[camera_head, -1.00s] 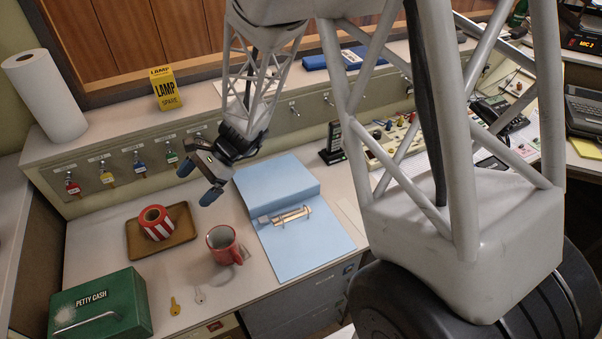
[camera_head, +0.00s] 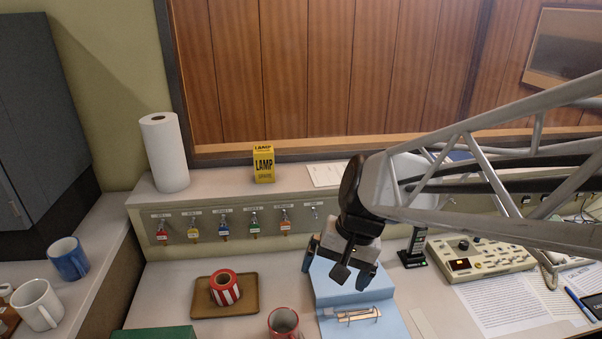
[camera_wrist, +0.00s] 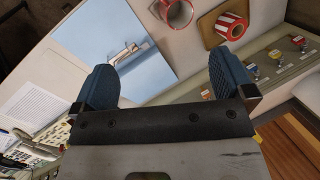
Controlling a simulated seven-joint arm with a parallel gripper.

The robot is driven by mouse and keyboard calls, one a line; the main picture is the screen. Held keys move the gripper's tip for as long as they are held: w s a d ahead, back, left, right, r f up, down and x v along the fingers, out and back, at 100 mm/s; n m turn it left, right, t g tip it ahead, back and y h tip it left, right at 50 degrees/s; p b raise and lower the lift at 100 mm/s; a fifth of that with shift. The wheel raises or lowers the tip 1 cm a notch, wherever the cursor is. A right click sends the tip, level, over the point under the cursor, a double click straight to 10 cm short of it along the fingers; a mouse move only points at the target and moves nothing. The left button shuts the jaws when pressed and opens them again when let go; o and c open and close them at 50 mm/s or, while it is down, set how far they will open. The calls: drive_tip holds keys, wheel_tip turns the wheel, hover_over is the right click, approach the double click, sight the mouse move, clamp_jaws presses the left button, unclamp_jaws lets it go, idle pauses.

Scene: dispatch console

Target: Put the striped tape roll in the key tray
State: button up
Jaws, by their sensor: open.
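The striped tape roll (camera_head: 225,288), red and white, stands in a shallow brown tray (camera_head: 254,307) on the desk, left of the blue binder. The wrist view shows the roll (camera_wrist: 231,26) on the brown tray (camera_wrist: 207,24) at upper right. No label marks the tray, so I cannot tell from its look alone whether it is the key tray. My gripper (camera_head: 338,268) is open and empty, above the back of the blue binder and right of the tray. Its two dark blue fingers (camera_wrist: 165,82) are wide apart in the wrist view, with nothing between them.
A red mug (camera_head: 284,322) stands between tray and binder (camera_head: 385,322). Tagged keys (camera_head: 222,230) hang on the panel behind. A green box (camera_head: 152,333) is at the front left. A lamp box (camera_head: 264,166) and paper roll (camera_head: 165,155) stand on the ledge.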

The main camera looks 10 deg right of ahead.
drive_tip(key=s+d+r+n+t+h, duration=0.2)
drive_tip(key=s+d+r+n+h, duration=0.1)
drive_tip(key=s, duration=0.4)
drive_tip(key=d+r, duration=0.1)
drive_tip(key=d, duration=0.1)
drive_tip(key=shift+s+d+r+t+h, duration=0.15)
drive_tip(key=shift+s+d+t+h, duration=0.15)
drive_tip(key=shift+d, duration=0.1)
idle(0.8)
